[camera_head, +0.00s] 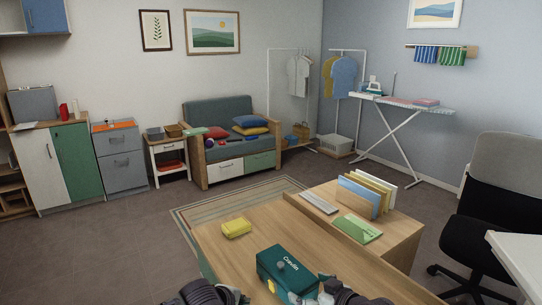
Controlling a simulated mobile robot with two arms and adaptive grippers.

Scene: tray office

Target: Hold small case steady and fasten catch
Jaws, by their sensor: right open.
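The small case (277,262) is a teal box with pale lettering on its top. It sits on the wooden desk at the bottom middle of the head view. My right gripper (314,297) is open at the case's near right corner; I cannot tell whether it touches. My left gripper (238,295) is at the bottom edge, left of the case, and mostly cut off, so its fingers are unclear.
On the desk (215,250), a yellow block (236,227) lies left of the case. A raised wooden section (390,247) at right holds a file rack (363,197), a keyboard-like pale slab (319,203) and a green item (358,229). Desk between block and case is clear.

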